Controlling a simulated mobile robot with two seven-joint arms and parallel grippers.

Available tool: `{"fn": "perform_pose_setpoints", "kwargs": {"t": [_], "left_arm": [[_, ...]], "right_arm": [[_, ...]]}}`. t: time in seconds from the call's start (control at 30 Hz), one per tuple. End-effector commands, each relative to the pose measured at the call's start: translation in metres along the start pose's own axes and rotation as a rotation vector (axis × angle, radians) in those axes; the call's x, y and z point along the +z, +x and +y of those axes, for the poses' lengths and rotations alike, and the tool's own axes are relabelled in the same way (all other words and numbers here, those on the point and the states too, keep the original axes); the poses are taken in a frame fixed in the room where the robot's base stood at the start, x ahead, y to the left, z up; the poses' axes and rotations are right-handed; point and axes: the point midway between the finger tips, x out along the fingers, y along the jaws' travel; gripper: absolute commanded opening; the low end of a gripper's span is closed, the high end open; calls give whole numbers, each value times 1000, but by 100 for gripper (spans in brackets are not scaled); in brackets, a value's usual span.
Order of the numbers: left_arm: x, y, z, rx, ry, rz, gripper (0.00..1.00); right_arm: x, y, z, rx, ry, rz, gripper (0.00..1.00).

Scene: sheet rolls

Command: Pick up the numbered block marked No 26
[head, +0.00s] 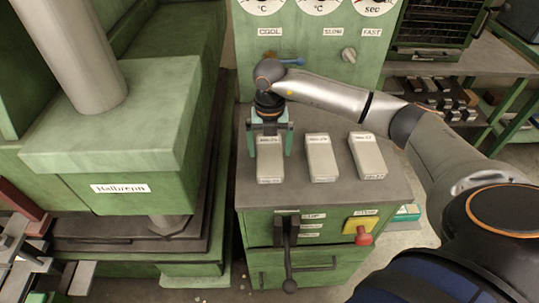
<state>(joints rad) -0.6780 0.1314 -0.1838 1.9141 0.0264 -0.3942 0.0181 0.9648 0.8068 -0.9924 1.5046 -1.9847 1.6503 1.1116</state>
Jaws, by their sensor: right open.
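Three pale grey blocks lie side by side on the grey top of a green cabinet (305,194): a left block (270,168), a middle block (321,162) and a right block (368,158). Each has a small label at its far end, too small to read surely, so I cannot tell which is No 26. My right gripper (269,143) is open, pointing down over the far end of the left block, with a teal finger on each side. Whether the fingers touch the block I cannot tell. My left gripper is not in view.
Behind the blocks stands a green panel with dials and a knob (349,55). A large green press (120,140) stands to the left. A black lever (288,255) and a red button (363,238) are on the cabinet front. The cabinet top before the blocks is clear.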

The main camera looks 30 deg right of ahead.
Motion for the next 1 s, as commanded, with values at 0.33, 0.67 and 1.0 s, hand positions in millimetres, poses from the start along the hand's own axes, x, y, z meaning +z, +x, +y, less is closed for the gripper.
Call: {"fn": "perform_pose_setpoints", "kwargs": {"t": [0.33, 0.67, 1.0], "left_arm": [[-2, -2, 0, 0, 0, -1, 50], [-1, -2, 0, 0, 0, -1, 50], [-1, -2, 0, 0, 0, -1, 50]], "right_arm": [[0, 24, 0, 1, -1, 0, 100], [0, 23, 0, 1, -1, 0, 74], [0, 23, 0, 1, -1, 0, 36]]}}
